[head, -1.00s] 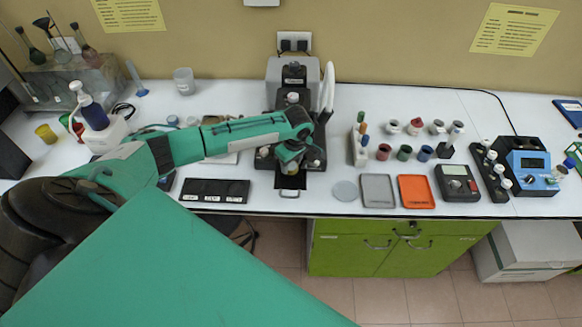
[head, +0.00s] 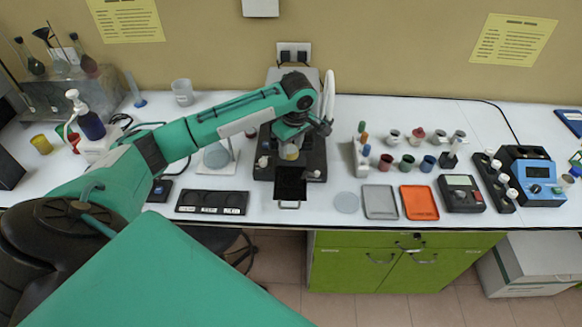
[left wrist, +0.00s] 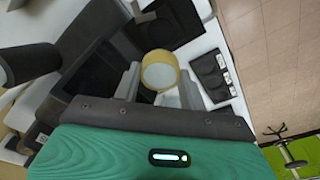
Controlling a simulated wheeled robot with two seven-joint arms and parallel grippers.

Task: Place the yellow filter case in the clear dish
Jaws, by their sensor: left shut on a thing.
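My left gripper (head: 290,149) is over the dark instrument (head: 262,165) at the middle of the table, pointing down. In the left wrist view it is shut on the round yellow filter case (left wrist: 160,70), which has a pale top and sits between the two fingers. In the head view the yellow filter case (head: 289,153) shows as a small pale-yellow patch under the gripper. A flat, translucent round dish (head: 346,202) lies at the table's front, right of the gripper and apart from it; it looks empty. My right gripper is not in view.
A grey tray (head: 380,202) and an orange tray (head: 419,202) lie right of the dish. A small rack (head: 361,157) with coloured caps stands behind it. A black tray (head: 291,183) juts from the instrument. Another round plate (head: 216,155) sits left, behind a black three-well holder (head: 212,203).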

